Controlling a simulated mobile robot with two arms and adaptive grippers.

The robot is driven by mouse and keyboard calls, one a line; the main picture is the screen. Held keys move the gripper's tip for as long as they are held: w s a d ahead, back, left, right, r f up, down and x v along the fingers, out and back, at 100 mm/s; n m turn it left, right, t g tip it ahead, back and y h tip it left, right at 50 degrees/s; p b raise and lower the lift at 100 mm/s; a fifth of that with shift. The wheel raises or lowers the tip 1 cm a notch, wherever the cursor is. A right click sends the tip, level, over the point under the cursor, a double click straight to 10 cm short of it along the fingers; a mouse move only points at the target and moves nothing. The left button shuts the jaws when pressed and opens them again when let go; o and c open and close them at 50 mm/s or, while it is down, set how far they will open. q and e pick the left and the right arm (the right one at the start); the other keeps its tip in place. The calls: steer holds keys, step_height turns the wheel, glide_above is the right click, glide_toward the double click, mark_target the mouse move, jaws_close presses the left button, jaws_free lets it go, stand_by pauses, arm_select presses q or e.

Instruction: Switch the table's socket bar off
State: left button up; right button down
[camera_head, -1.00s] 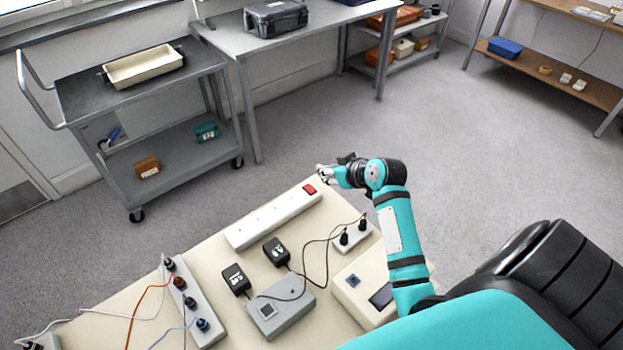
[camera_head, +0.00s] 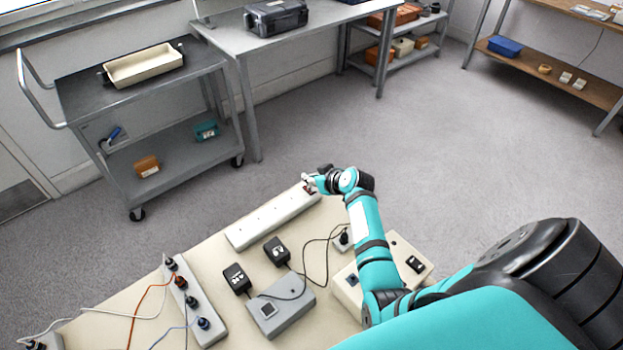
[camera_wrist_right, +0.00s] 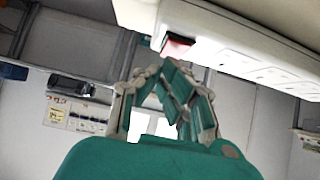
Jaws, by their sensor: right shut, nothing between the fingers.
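The white socket bar (camera_head: 268,219) lies along the far edge of the cream table (camera_head: 225,275). Its red switch (camera_head: 310,189) is at its far right end. My right gripper (camera_head: 308,181) is at that end, partly covering the switch. In the right wrist view the red switch (camera_wrist_right: 178,44) shows just beyond the closed fingertips (camera_wrist_right: 163,68) of my right gripper, on the end of the bar (camera_wrist_right: 235,55). I cannot tell whether the fingertips touch the switch. The right gripper is shut and empty. My left gripper is not in view.
Two black adapters (camera_head: 237,279) (camera_head: 276,250) and a grey box (camera_head: 282,310) sit nearer on the table. A second socket strip (camera_head: 186,292) with several plugs and cables is at the left. A cream box (camera_head: 347,289) lies below my right arm. Floor beyond the table is clear.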

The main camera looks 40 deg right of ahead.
steer(key=shift+w+r, duration=0.1)
steer(key=shift+f+g+p, duration=0.2)
steer(key=shift+g+p, duration=0.1)
steer(key=shift+p, duration=0.05)
steer(key=shift+s+f+p, duration=0.1)
steer(key=shift+s+p, duration=0.3)
steer(key=shift+s, duration=0.45)
